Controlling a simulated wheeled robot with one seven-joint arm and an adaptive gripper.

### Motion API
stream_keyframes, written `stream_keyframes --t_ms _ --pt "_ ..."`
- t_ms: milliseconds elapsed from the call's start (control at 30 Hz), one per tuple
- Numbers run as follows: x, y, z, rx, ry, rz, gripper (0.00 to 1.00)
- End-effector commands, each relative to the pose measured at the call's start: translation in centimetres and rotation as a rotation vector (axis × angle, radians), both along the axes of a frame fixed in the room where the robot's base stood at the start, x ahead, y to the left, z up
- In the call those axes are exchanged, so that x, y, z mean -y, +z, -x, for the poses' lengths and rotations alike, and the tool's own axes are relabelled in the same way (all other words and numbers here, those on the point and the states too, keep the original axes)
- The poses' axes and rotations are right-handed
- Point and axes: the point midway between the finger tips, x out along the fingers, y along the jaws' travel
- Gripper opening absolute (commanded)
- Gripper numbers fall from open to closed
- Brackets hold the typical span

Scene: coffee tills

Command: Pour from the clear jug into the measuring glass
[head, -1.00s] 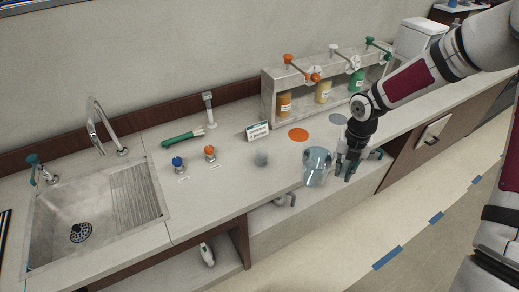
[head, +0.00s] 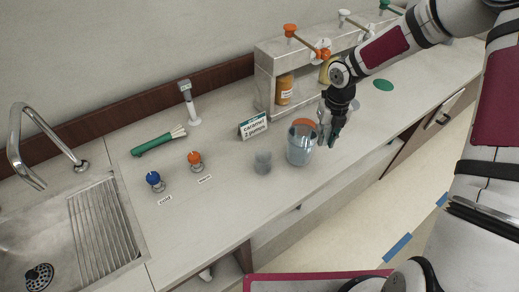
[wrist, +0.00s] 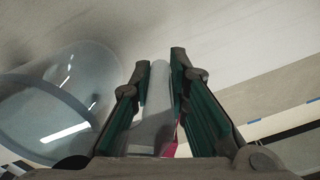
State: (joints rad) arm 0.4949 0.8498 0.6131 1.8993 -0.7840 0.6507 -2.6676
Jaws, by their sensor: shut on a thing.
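The clear jug (head: 300,146) is a bluish see-through vessel, roughly upright, just right of the measuring glass in the head view. My gripper (head: 329,140) is at the jug's right side, shut on its handle. In the wrist view the jug (wrist: 60,105) fills the left side, and a pale handle stands between the fingers (wrist: 158,85). The measuring glass (head: 263,162) is a small greyish clear cup standing on the counter, apart from the jug. I cannot tell the liquid level in either, nor whether the jug's base touches the counter.
A "caramel 2 pumps" sign (head: 253,127) stands behind the glass. A pump rack (head: 268,85) is at the back. The sink (head: 60,235) is far left. The counter before the glass is clear.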

Motion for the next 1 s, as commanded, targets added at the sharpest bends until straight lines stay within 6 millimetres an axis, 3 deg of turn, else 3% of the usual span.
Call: stream_keyframes --t_ms 267,1000 --pt "-0.3 0.5 -0.2 0.018 0.006 0.053 0.00" --pt "-2.8 4.8 0.6 0.166 -0.002 0.481 0.00"
